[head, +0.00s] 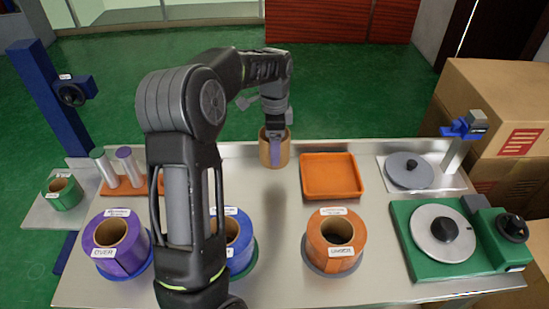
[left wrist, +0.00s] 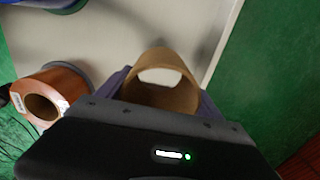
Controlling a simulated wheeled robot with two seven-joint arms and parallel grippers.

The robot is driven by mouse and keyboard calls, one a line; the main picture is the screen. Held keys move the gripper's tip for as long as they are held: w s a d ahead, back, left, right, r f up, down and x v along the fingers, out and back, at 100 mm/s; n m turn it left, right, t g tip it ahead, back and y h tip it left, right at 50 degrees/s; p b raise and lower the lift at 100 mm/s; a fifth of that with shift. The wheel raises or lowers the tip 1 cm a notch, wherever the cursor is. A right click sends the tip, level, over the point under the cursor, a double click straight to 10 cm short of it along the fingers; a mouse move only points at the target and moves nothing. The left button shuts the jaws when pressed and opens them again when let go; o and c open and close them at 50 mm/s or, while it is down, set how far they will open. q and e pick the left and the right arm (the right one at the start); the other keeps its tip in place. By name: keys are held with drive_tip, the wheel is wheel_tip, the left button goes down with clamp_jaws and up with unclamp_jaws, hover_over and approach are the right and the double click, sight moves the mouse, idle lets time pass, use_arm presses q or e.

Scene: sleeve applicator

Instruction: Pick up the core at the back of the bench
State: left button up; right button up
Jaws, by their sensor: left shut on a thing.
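The core (head: 266,151) is a short brown cardboard tube at the back of the bench (head: 238,185). My left gripper (head: 275,135) comes down on it from above and is shut on its wall. In the left wrist view the core (left wrist: 165,70) shows between the two purple fingers of my left gripper (left wrist: 160,92), its open end facing the camera. I cannot tell whether the core touches the bench or is slightly above it. My right gripper is in neither view.
An orange tray (head: 331,194) lies right of the core. Purple (head: 103,262), blue (head: 240,262) and orange (head: 312,240) rolls stand along the front. Green (head: 97,153) and purple-topped posts stand left. A green turntable device (head: 415,270) is at right; boxes (head: 500,85) are beyond.

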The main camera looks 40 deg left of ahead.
use_arm(q)
drive_tip(key=shift+r, duration=0.5)
